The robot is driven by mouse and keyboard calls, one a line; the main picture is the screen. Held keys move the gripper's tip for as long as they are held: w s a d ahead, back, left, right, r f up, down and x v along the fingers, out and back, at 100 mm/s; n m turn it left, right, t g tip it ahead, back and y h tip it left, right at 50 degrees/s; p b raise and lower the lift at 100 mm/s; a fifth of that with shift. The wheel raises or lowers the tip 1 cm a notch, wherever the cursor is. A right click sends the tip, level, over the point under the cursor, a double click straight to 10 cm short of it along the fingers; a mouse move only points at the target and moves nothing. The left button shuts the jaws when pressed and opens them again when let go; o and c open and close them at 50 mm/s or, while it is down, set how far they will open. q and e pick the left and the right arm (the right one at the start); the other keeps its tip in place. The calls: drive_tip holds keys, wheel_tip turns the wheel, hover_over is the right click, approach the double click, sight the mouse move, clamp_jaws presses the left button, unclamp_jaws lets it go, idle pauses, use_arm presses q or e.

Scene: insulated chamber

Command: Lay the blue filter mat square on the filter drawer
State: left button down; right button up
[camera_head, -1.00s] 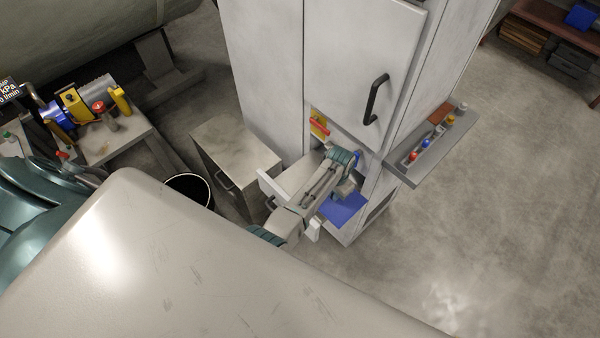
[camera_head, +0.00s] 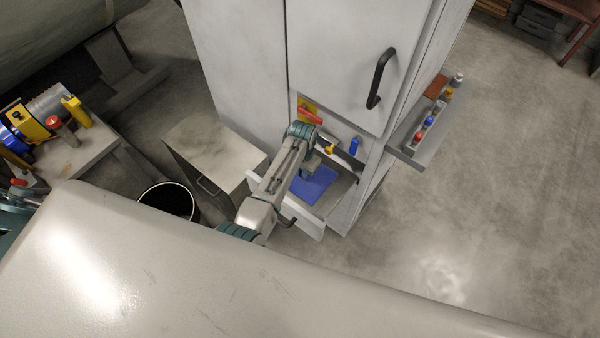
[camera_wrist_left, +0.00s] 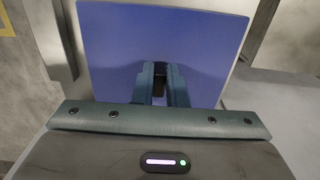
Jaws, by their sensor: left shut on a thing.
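The blue filter mat (camera_head: 314,185) is a flat blue sheet over the open filter drawer (camera_head: 307,222) at the foot of the white cabinet. My left gripper (camera_head: 309,167) is shut on the mat, and its arm crosses the drawer's left part. Bare drawer shows to the right of the mat. I cannot tell whether the mat touches the drawer or hangs just above it. In the left wrist view the mat (camera_wrist_left: 115,45) spreads out beyond the shut fingers (camera_wrist_left: 160,88), looking nearly square to the view. My right gripper is not in view.
A red handle (camera_head: 310,114), a yellow knob (camera_head: 328,148) and a blue part (camera_head: 354,147) sit in the opening above the drawer. A small metal cabinet (camera_head: 212,150) and a black bin (camera_head: 170,200) stand left. A side shelf (camera_head: 430,140) juts out right. Floor at right is clear.

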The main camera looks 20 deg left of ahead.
use_arm(q)
drive_tip(key=shift+d+f, duration=0.1)
drive_tip(key=shift+f, duration=0.05)
drive_tip(key=shift+s, duration=0.1)
drive_tip(key=c, duration=1.5)
unclamp_jaws()
drive_tip(key=shift+o, duration=0.2)
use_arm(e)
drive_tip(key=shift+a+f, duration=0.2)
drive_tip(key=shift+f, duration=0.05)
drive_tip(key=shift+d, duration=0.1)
